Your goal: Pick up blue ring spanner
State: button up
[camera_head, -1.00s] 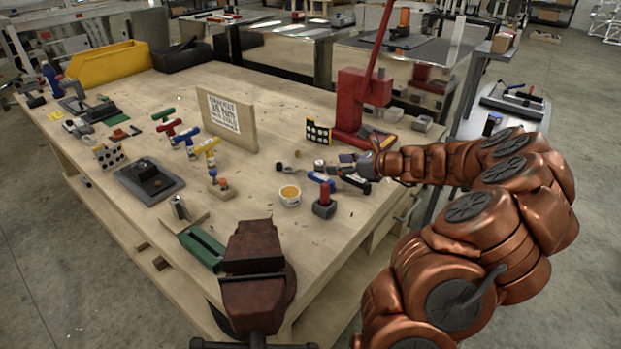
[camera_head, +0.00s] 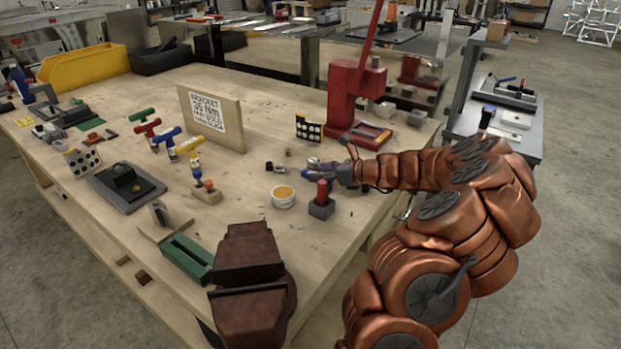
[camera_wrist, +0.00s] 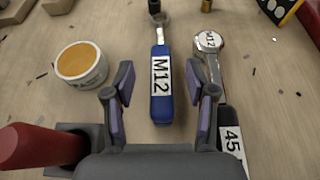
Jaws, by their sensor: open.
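The blue ring spanner (camera_wrist: 162,85) shows in the wrist view as a blue handle with an M12 label. Its grey shank and ring end point away to the top of the view. My gripper (camera_wrist: 164,90) is open, with one finger on each side of the blue handle. I see a gap on both sides, so the fingers do not touch it. In the head view my gripper (camera_head: 325,172) is low over the bench, and the spanner is mostly hidden there.
A socket tool (camera_wrist: 209,45) with a black handle lies close right of my gripper. A white cup (camera_wrist: 82,65) is at the left, with a red-handled block (camera_head: 321,204) nearer. A red press (camera_head: 355,95) stands behind on the wooden bench (camera_head: 250,215).

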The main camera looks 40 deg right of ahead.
aim_at(305, 170)
jog(key=x, duration=0.2)
jog(key=p+x, duration=0.1)
jog(key=x, duration=0.1)
jog(key=shift+w+r, duration=0.15)
jog(key=shift+r, duration=0.2)
jog(key=shift+w+a+f, duration=0.2)
jog(key=shift+w+f, duration=0.15)
jog(key=shift+w, duration=0.2)
jog(key=shift+c, duration=0.3)
grip_shut()
